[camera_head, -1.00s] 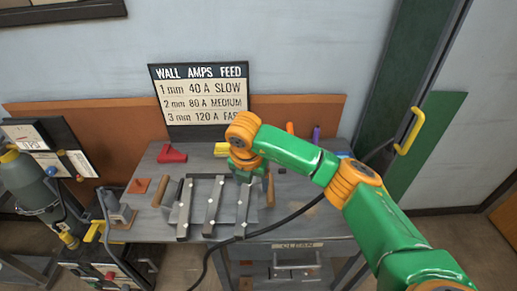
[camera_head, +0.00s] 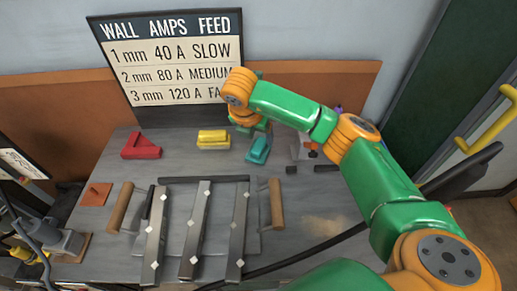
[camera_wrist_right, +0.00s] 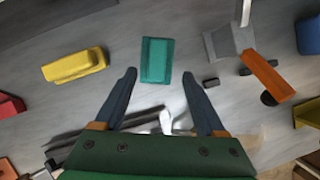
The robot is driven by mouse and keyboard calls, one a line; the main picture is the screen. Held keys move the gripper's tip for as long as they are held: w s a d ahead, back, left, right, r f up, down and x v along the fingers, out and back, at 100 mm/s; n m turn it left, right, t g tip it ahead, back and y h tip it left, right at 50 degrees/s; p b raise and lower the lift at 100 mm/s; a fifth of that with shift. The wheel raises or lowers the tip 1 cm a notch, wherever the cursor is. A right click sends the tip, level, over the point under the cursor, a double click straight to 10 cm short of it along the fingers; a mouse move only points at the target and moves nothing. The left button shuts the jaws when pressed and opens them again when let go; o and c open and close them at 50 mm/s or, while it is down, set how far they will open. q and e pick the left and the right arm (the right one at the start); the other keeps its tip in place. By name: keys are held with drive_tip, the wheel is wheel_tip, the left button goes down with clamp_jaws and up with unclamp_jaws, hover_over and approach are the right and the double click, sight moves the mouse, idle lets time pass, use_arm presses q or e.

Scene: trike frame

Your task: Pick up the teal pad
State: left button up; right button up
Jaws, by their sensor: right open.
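The teal pad (camera_head: 258,150) lies on the grey workbench (camera_head: 330,205), right of the yellow block. It also shows in the right wrist view (camera_wrist_right: 157,60), upper middle, lying free. My right gripper (camera_wrist_right: 159,75) is open and empty, its two dark fingers spread to either side of the pad's near end in that picture. How high the fingertips are above the bench I cannot tell. In the head view my right wrist hangs just behind the pad, and the fingers are mostly hidden. My left gripper is in neither view.
A yellow block (camera_head: 213,139) and a red angled piece (camera_head: 141,146) lie left of the pad. The metal bars of the frame (camera_head: 194,235) fill the bench front. An orange-handled tool (camera_wrist_right: 267,75) lies right of the pad. The amps sign (camera_head: 170,60) stands behind.

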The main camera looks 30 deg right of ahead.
sight(259, 145)
drive_tip(key=p+x, duration=0.1)
drive_tip(key=x, duration=0.5)
drive_tip(key=shift+w+a+f, duration=0.1)
drive_tip(key=shift+w+f, duration=0.1)
drive_tip(key=shift+w, duration=0.05)
clamp_jaws()
